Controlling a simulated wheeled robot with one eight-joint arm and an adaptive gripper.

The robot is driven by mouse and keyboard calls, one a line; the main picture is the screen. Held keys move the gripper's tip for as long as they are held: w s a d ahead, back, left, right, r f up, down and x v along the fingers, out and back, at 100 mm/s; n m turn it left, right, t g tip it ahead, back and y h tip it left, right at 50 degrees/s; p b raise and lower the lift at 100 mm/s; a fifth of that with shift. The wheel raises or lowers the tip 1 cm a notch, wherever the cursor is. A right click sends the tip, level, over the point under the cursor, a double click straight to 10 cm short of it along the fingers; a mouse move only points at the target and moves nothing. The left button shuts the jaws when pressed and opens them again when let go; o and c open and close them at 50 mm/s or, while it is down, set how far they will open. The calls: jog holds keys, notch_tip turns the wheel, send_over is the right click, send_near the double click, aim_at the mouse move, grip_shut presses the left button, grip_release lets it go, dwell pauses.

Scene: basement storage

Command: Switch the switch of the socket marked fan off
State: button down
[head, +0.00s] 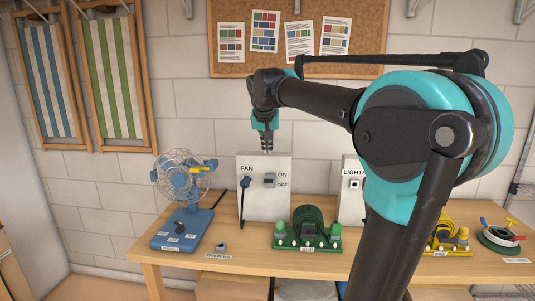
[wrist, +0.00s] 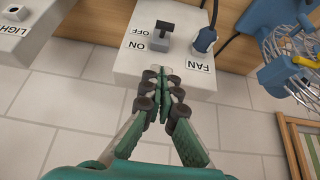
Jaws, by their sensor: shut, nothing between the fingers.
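The fan socket panel (head: 262,207) is a pale upright board on the bench, marked FAN, ON and OFF. Its switch (head: 269,181) is a small grey block between the fan plug and the ON/OFF labels. In the wrist view the panel appears upside down, and the switch (wrist: 164,33) shows a black T-shaped lever. I cannot tell for sure which way the lever is set. The dark blue fan plug (wrist: 204,40) sits in the socket beside it. My gripper (head: 266,150) is shut and empty at the panel's top edge, above the switch; its fingertips (wrist: 158,74) appear apart from the lever.
A blue fan (head: 181,190) stands left of the panel. A green cable reel (head: 308,229) stands in front, at its lower right. The lights panel (head: 352,190) is to the right, partly hidden by my arm. The wooden bench (head: 180,268) has bare room along its front.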

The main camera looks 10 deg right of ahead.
send_over(268, 180)
jog(key=f, duration=0.4)
jog(key=w+f, duration=0.1)
jog(key=f, duration=0.2)
jog(key=shift+d+f, duration=0.1)
jog(key=shift+d, duration=0.1)
jog(key=f, duration=0.1)
jog(key=s+f, duration=0.1)
jog(key=f, duration=0.1)
jog(key=shift+a, duration=0.15)
jog(key=shift+s+f, duration=0.15)
jog(key=shift+f, duration=0.1)
jog(key=shift+s, duration=0.1)
jog(key=shift+s+a+f+t, duration=0.1)
jog(key=shift+f+t, duration=0.1)
jog(key=shift+t, duration=0.2)
